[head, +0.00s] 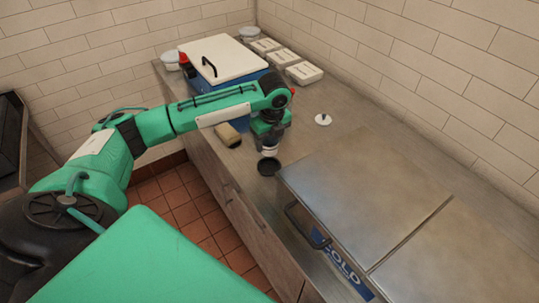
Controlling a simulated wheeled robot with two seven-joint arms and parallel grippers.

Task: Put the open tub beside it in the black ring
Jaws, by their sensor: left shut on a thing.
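The black ring (268,167) lies on the steel counter near its front edge. My left gripper (269,144) points down just above and behind the ring. It is shut on a small pale tub (270,152), mostly hidden by the fingers. The tub's lower part shows right at the ring's far side; I cannot tell whether it touches the ring or hangs above it. My right gripper is not in view.
A blue box with a white lid (222,58), white tubs (170,60) and several pale cartons (304,72) stand at the back. A tan block (228,134) lies left of my gripper. A white disc (322,119) lies right. Steel covers (365,190) with a handle fill the front right.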

